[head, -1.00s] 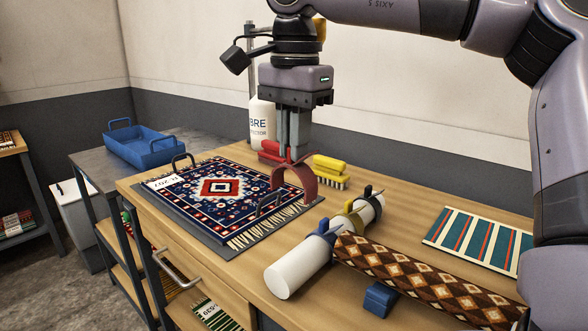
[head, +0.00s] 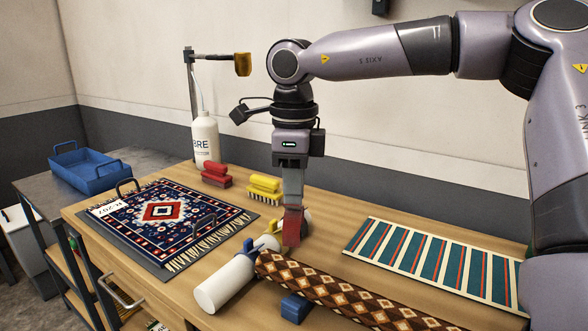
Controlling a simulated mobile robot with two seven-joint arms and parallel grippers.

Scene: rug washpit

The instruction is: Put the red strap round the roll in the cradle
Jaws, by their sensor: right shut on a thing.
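My right gripper (head: 293,203) points down and is shut on the red strap (head: 292,229), a curved band now seen nearly edge-on. It hangs just beyond the roll's left end, in front of the far end of a white tube (head: 222,285). I cannot tell whether it touches the tube. The roll (head: 345,297), brown with orange and cream diamonds, lies at the front right, its right end out of frame. A blue cradle block (head: 295,308) shows under it. No red strap is round the visible part of the roll. My left gripper is not in view.
The tube carries a blue band (head: 247,248) and a yellow band (head: 271,240). Red (head: 216,173) and yellow (head: 264,187) brushes stand behind. A patterned rug (head: 165,212) lies left; a striped mat (head: 437,262) lies right. A bottle (head: 205,138) stands at the back.

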